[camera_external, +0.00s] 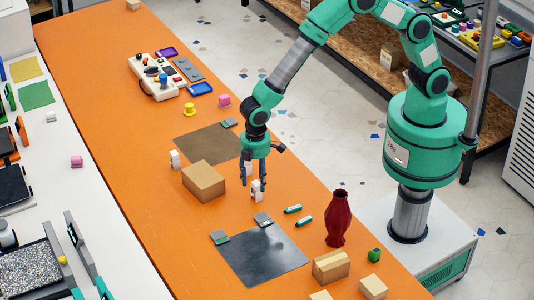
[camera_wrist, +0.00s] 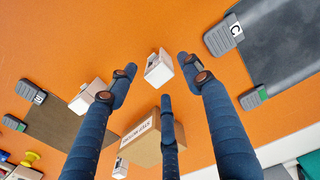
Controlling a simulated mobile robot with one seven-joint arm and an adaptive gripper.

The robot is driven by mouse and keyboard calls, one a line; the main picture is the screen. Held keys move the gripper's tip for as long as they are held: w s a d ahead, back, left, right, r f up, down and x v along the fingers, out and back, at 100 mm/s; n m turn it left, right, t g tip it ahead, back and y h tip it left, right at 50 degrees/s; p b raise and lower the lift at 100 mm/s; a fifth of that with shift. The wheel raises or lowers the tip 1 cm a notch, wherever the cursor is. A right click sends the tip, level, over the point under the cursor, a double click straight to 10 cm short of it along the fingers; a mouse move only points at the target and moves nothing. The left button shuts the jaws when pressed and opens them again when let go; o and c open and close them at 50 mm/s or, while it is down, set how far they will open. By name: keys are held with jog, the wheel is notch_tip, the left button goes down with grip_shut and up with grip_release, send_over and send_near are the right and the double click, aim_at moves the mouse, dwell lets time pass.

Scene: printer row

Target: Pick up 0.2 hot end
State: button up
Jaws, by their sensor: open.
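Three small white blocks that look like hot ends are on the orange table; their size marks are too small to read. One white block (camera_external: 257,191) stands right by the fingertips of my gripper (camera_external: 251,187). In the wrist view this white block (camera_wrist: 158,68) shows between the open fingertips (camera_wrist: 157,76), with none seen closed on it. A second white block (camera_wrist: 87,95) stands at the brown mat's edge, largely hidden behind my gripper in the external view. A third white block (camera_external: 174,159) stands left of the cardboard box. Which one is 0.2 I cannot tell.
The cardboard box (camera_external: 204,181) stands close left of my gripper. A brown mat (camera_external: 205,145) lies behind it, a dark plate (camera_external: 262,257) in front. Bare orange table lies front left.

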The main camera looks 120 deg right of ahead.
aim_at(256, 183)
dwell(0.3)
jog(key=shift+f+b, duration=0.65)
jog(key=shift+f, duration=1.9)
grip_shut()
